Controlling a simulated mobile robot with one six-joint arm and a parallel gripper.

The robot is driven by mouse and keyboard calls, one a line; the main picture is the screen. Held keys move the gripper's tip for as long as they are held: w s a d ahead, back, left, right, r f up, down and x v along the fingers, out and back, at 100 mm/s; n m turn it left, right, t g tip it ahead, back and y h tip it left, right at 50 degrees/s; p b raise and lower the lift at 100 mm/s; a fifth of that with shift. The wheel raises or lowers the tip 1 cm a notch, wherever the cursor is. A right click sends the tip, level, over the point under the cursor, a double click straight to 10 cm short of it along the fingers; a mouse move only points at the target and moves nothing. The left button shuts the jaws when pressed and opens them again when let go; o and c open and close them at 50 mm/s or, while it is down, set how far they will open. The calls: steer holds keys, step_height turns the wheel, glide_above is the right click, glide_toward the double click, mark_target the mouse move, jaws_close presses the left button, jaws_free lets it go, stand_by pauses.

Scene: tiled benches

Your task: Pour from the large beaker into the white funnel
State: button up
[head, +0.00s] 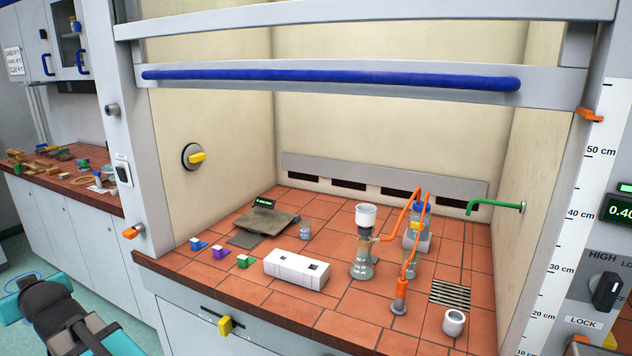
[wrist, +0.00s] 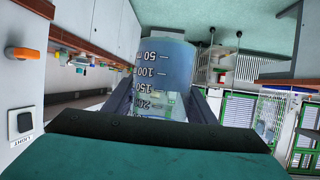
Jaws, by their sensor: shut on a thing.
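The white funnel (head: 366,215) stands upright on a clear filter flask (head: 362,264) on the tiled floor of the hood. The large beaker (wrist: 165,70) is clear, bluish and marked with graduations. In the wrist view my gripper (wrist: 163,104) has one finger on each side of it and is shut on it. I cannot tell how much it holds. The beaker and gripper do not show in the head view, where only part of my arm is in the lower left, outside the hood and well away from the funnel.
An orange hose (head: 411,225) runs from the flask toward the bottle and an orange-topped fitting (head: 400,290). A white block (head: 296,269) lies left of the flask. A white cup (head: 453,322) stands at front right. The raised sash with its blue bar (head: 330,78) crosses above the opening.

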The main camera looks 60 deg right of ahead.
steer(key=s+d+r+m+g+h+p, duration=0.1)
steer(key=s+d+m+g+h+p, duration=0.3)
steer(key=d, duration=1.1)
steer(key=s+d+m+g+h+p, duration=0.1)
steer(key=s+d+m+g+h, duration=0.15)
steer(key=s+d+m, duration=0.75)
steer(key=s+d+r+g+h+p, duration=0.1)
steer(key=d+g+h+p, duration=0.25)
steer(key=d, duration=1.55)
steer(key=s+d+r+m+g+p, duration=0.2)
steer(key=s+d+m+g, duration=0.25)
steer(key=s+d, duration=0.4)
steer(key=s+d+r+m+g+p, duration=0.25)
steer(key=s+d+m, duration=0.25)
steer(key=s+d, duration=0.4)
steer(key=s+d+r+m+g+y+p, duration=0.1)
steer(key=s+d+r+m+g, duration=0.1)
steer(key=s, duration=0.5)
steer(key=s+d+r+m+g+y+p, duration=0.1)
steer(key=s+d+r+m+g+y, duration=0.1)
steer(key=s, duration=0.5)
steer(key=s+d+r+m+g+y+p, duration=0.1)
steer(key=s+d+r+m+g+y, duration=0.1)
steer(key=s, duration=0.5)
steer(key=shift+d+r+m, duration=0.2)
steer(key=shift+r+m, duration=0.35)
steer(key=shift+m, duration=0.7)
steer(key=shift+w+b, duration=0.15)
steer(key=shift+b, duration=0.3)
